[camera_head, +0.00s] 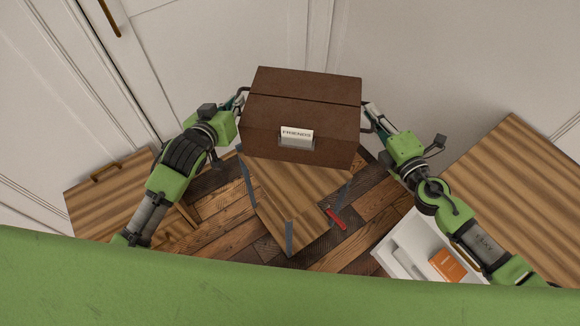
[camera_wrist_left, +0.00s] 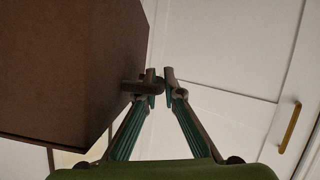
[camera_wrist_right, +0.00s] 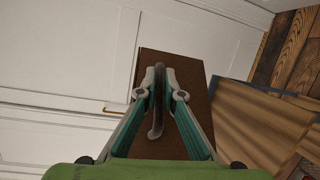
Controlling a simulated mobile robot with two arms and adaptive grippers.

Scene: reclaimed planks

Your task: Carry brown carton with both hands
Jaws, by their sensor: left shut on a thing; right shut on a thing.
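The brown carton (camera_head: 300,112) is a closed box with a white label in a holder on its front and a handle on each side. It is held up above a wooden table, roughly level in the head view. My left gripper (camera_head: 241,98) is shut on the carton's left handle; the left wrist view shows its fingertips (camera_wrist_left: 158,82) at that handle beside the carton's side (camera_wrist_left: 75,70). My right gripper (camera_head: 370,112) is shut on the right handle; the right wrist view shows the dark handle between its fingers (camera_wrist_right: 160,88), against the carton's side (camera_wrist_right: 195,75).
A small wooden table (camera_head: 285,195) with grey legs is below the carton. A red object (camera_head: 336,219) is beside it. A white bin (camera_head: 398,247) holding an orange item (camera_head: 447,265) is at lower right. Wooden furniture stands left (camera_head: 110,195) and right (camera_head: 525,190). White panelled doors (camera_head: 200,45) are behind.

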